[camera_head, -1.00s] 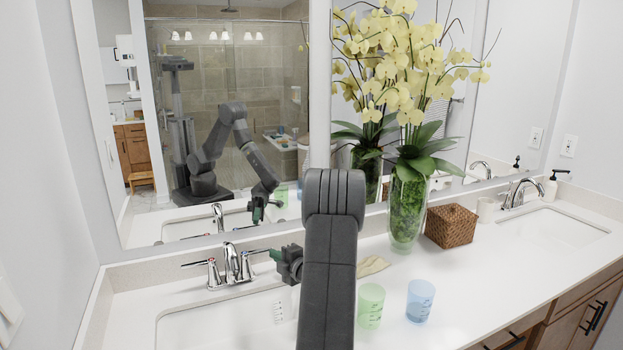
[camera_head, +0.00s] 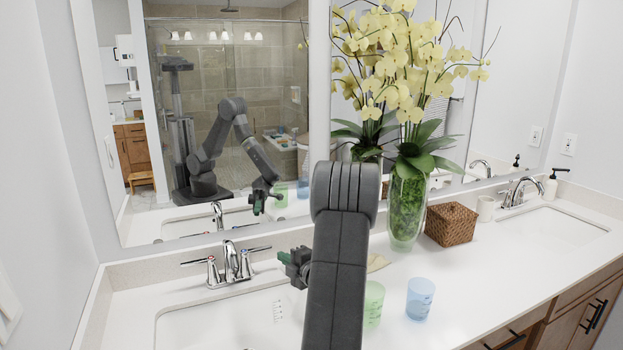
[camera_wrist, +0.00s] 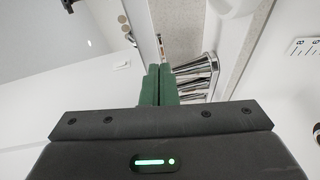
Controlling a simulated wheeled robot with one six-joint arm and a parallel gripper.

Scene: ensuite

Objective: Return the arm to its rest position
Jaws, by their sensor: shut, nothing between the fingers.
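My gripper (camera_head: 290,258) is at the left of my arm in the head view, above the counter between the near sink's faucet and the cups. In the wrist view its two green fingers (camera_wrist: 159,84) are together with nothing between them. My arm reaches forward over the counter, and its dark link covers part of the counter and of the green cup. The arm and gripper also show in the mirror.
The chrome faucet (camera_head: 230,265) stands close to the left of my gripper. A green cup (camera_head: 373,303) and a blue cup (camera_head: 420,299) stand right of my arm. Behind are a glass vase (camera_head: 406,210) of orchids and a wicker box (camera_head: 451,224).

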